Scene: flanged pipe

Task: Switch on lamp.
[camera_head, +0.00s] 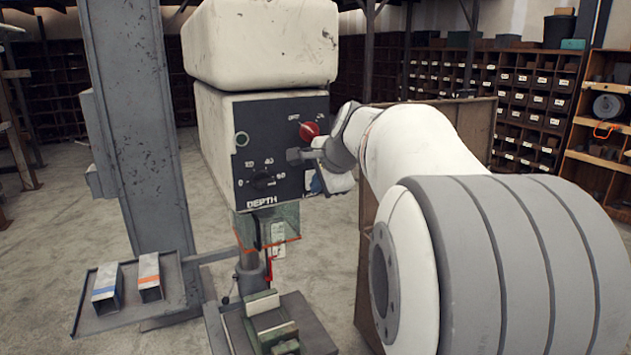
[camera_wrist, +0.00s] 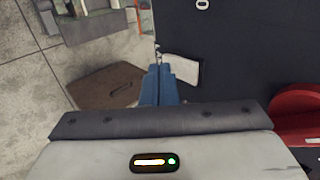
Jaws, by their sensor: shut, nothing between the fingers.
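The drill-press-like machine carries a dark control panel (camera_head: 272,137) on its pale housing. The panel has a red knob (camera_head: 309,131), a black dial (camera_head: 263,180) and the word DEPTH. My gripper (camera_head: 315,184) is at the panel's right side, below the red knob, partly hidden by my wrist. In the wrist view its blue fingers (camera_wrist: 158,86) are together and empty, over the dark panel's edge. A white plate (camera_wrist: 184,70) lies just right of the fingertips, and a small metallic piece shows just beyond them. I cannot tell contact. No lamp is clearly identifiable.
A grey column (camera_head: 140,130) stands left of the machine, with a tray (camera_head: 90,318) holding two blocks. A green-jawed vise (camera_head: 268,318) sits below the panel. Shelves with bins (camera_head: 530,95) line the right back. Open floor lies left.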

